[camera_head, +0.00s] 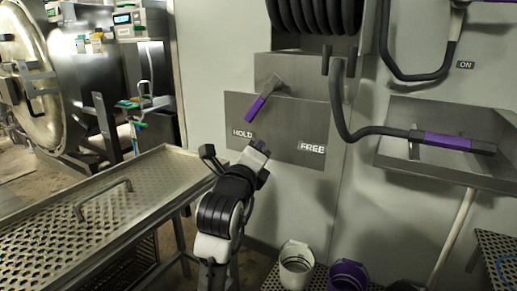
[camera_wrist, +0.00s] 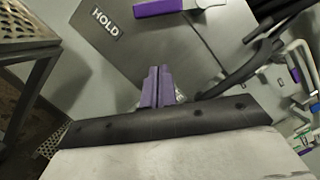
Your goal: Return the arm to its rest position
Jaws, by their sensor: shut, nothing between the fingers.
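My arm reaches up from the bottom middle of the head view. My gripper (camera_head: 260,147) is in front of the grey metal plate (camera_head: 283,112), between the HOLD label (camera_head: 242,133) and the FREE label (camera_head: 312,148). In the wrist view its two purple fingers (camera_wrist: 158,84) are together with nothing between them. A lever with a purple handle (camera_head: 261,104) slants down-left towards HOLD, just above my gripper and apart from it. Its purple grip also shows at the top of the wrist view (camera_wrist: 158,8).
A perforated metal table (camera_head: 150,178) with a raised handle stands left of my arm. A black hose hangs at the right, its purple-gripped nozzle (camera_head: 447,141) in a metal trough (camera_head: 425,112). A white bucket (camera_head: 296,268) and a purple bucket (camera_head: 347,276) stand below. A round autoclave door (camera_head: 30,75) is far left.

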